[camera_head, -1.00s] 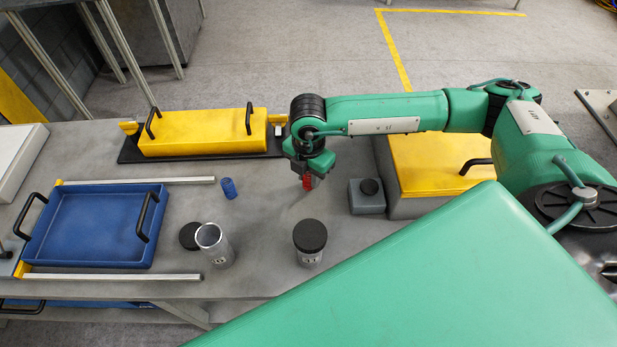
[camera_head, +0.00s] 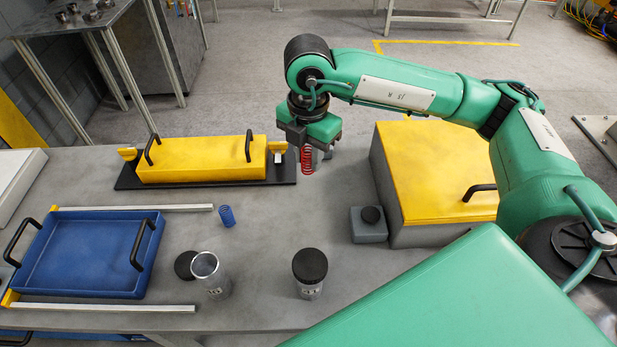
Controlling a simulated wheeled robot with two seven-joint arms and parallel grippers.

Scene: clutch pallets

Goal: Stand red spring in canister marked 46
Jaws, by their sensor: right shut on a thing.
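The red spring (camera_head: 307,161) is held upright in my right gripper (camera_head: 308,158), which is shut on it above the table, near the right end of the yellow lidded box. An open metal canister (camera_head: 211,277) stands at the front of the table, with its dark lid (camera_head: 186,265) lying beside it on the left. A second canister (camera_head: 310,289) stands to its right with a black lid on. Both canisters carry marks too small to read surely. My left gripper is not in view.
A blue spring (camera_head: 227,216) stands on the table behind the open canister. A blue tray (camera_head: 88,285) lies at the left between two rails. A small grey block with a black knob (camera_head: 369,226) and a yellow-topped box (camera_head: 437,170) stand at the right. The table's middle is clear.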

